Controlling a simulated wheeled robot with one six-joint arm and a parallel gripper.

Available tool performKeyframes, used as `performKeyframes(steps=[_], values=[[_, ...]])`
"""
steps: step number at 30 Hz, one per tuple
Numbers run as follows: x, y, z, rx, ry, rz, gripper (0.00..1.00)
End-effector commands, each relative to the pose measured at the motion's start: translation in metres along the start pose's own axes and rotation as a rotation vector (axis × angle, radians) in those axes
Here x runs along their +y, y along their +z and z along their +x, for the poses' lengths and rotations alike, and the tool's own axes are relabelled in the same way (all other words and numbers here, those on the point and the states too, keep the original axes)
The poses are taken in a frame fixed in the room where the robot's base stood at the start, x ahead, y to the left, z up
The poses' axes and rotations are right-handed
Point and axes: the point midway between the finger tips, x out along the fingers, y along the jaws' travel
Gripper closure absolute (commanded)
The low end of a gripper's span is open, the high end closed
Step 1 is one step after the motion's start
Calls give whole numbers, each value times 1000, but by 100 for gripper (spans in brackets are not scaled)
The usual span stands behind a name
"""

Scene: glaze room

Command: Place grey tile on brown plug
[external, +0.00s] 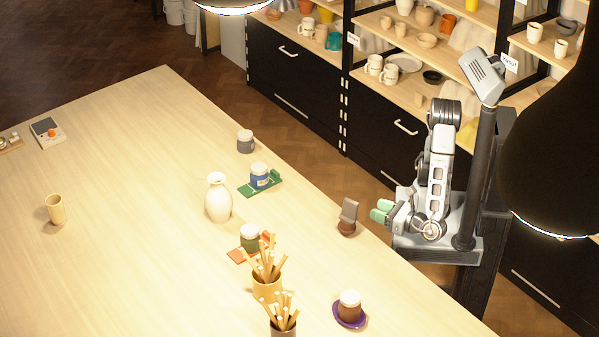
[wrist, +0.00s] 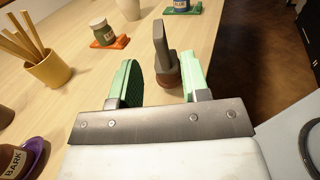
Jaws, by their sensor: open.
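The grey tile (external: 349,210) stands tilted on or against the top of the brown plug (external: 347,229) near the table's right edge. In the wrist view the grey tile (wrist: 160,42) rises as a slab above the brown plug (wrist: 170,80), and its lower part covers the plug's top. My gripper (external: 381,211), with pale green fingers, is just right of them in the external view, apart from the tile. In the wrist view my gripper (wrist: 164,85) is open, and tile and plug show beyond and between its fingers. Exact contact under the tile is hidden.
A jar on a purple saucer (external: 362,318), pots of sticks (external: 267,288), a jar on an orange tile (external: 239,255), a cream vase (external: 218,200) and a blue jar (external: 260,175) on a green tile stand nearby. The table's left half is mostly clear.

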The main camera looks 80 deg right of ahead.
Motion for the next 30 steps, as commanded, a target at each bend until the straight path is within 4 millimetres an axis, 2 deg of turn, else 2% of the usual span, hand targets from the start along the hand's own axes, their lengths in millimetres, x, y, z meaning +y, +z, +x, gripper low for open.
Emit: performKeyframes(steps=[6,9,11,13,17,20,24,30], values=[[0,0,-8,1,0,0,58],[-3,0,-2,17,-25,10,58],[-9,0,8,50,-75,33,58],[-22,-1,27,115,-173,84,58],[-59,-7,66,278,-433,249,58],[-93,-12,90,410,-672,446,58],[-137,-19,110,564,-1040,853,58],[-170,-11,128,624,-1430,1524,58]])
